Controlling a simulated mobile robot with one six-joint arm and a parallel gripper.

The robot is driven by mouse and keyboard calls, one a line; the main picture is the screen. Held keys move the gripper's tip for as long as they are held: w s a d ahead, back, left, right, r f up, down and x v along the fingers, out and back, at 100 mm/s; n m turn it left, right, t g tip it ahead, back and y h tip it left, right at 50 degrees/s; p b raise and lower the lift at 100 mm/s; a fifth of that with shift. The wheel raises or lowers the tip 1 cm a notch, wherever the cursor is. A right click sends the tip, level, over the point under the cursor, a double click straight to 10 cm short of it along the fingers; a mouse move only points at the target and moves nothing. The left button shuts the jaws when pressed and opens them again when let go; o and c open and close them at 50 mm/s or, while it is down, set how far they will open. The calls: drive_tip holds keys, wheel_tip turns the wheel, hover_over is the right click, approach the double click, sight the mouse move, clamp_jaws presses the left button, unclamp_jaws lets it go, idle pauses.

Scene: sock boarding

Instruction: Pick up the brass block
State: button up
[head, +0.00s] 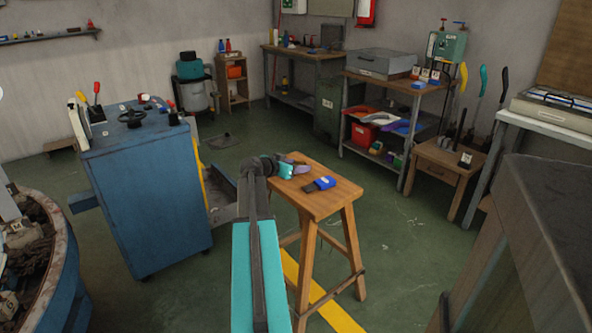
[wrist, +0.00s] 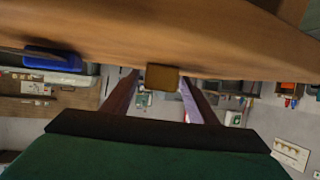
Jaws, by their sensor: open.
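The brass block (wrist: 162,77) shows in the wrist view as a small brown-gold cube at the edge of the wooden stool top (wrist: 170,30). The wrist picture is upside down. My gripper (wrist: 160,88) is open, with one finger on each side of the block in the picture. I cannot tell whether either finger touches it. In the head view my gripper (head: 300,167) is low over the left back part of the stool top (head: 325,204). I cannot make out the block there; the gripper seems to hide it.
A blue object with a dark end (head: 325,182) lies on the stool near my gripper; its blue part also shows in the wrist view (wrist: 52,60). A blue cabinet (head: 145,200) stands left, a dark bench (head: 545,240) right. The floor between stool and bench looks clear.

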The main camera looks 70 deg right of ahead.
sight(297, 164)
drive_tip(key=shift+c, duration=0.4)
clamp_jaws()
drive_tip(key=shift+r, duration=0.1)
drive_tip(key=shift+r+p, duration=0.3)
drive_tip(key=shift+r, duration=1.3)
drive_tip(key=shift+s+a+r, duration=0.15)
drive_tip(key=shift+a, duration=0.1)
drive_tip(key=s+a, duration=0.2)
drive_tip(key=a, duration=0.1)
drive_tip(key=s+a, duration=0.2)
drive_tip(key=a, duration=0.2)
drive_tip(key=s+a+r, duration=0.1)
drive_tip(key=s+a, duration=0.1)
drive_tip(key=a, duration=0.2)
drive_tip(key=shift+s+p, duration=0.1)
drive_tip(key=shift+p, duration=0.2)
drive_tip(key=shift+s+a+f+b, duration=0.1)
drive_tip(key=shift+s+a+b, duration=0.1)
drive_tip(key=shift+b, duration=0.55)
drive_tip(key=shift+a+b, duration=0.1)
drive_tip(key=shift+b, duration=0.25)
